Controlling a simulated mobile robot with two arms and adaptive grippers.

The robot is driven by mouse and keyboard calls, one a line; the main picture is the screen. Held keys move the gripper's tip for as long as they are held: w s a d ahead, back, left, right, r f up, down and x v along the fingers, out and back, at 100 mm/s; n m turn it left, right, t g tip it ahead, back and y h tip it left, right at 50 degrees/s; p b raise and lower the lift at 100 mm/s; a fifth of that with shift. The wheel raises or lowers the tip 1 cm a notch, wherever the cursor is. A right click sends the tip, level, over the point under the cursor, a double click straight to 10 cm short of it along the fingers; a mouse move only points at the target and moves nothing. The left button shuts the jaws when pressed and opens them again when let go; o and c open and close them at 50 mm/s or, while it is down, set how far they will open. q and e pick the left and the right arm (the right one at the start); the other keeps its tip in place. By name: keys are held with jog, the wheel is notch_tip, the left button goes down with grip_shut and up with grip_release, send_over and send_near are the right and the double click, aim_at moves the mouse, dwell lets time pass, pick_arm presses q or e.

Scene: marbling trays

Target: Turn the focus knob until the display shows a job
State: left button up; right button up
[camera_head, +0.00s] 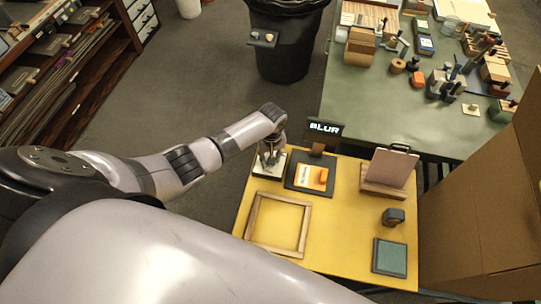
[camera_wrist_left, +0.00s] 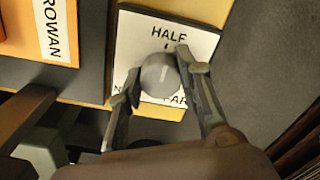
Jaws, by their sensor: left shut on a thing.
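The focus knob (camera_wrist_left: 158,76) is a round grey knob on a white plate (camera_wrist_left: 205,42). The plate reads HALF at the top and FAR at the lower right; a lower-left label is mostly hidden by a finger. A pale line on the knob points up toward HALF. My left gripper (camera_wrist_left: 157,74) is shut on the knob, one finger on each side. In the head view the left gripper (camera_head: 271,156) reaches down over the plate, hiding the knob. The display (camera_head: 325,128) reads BLUR. My right gripper is not in view.
Beside the plate, a dark pad (camera_head: 292,179) holds an orange card (camera_head: 314,171); ROWAN shows on its label. The yellow table (camera_head: 340,235) also bears a wooden frame (camera_head: 249,222), an upright board (camera_head: 391,166), a dark block (camera_head: 393,217) and a green pad (camera_head: 390,257). A cardboard-coloured panel (camera_head: 470,210) stands right.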

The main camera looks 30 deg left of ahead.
pick_arm(q)
jog(key=o, duration=1.1)
jog(key=shift+o, duration=0.3)
notch_tip(320, 180, up, 12)
jog(key=shift+w, duration=0.1)
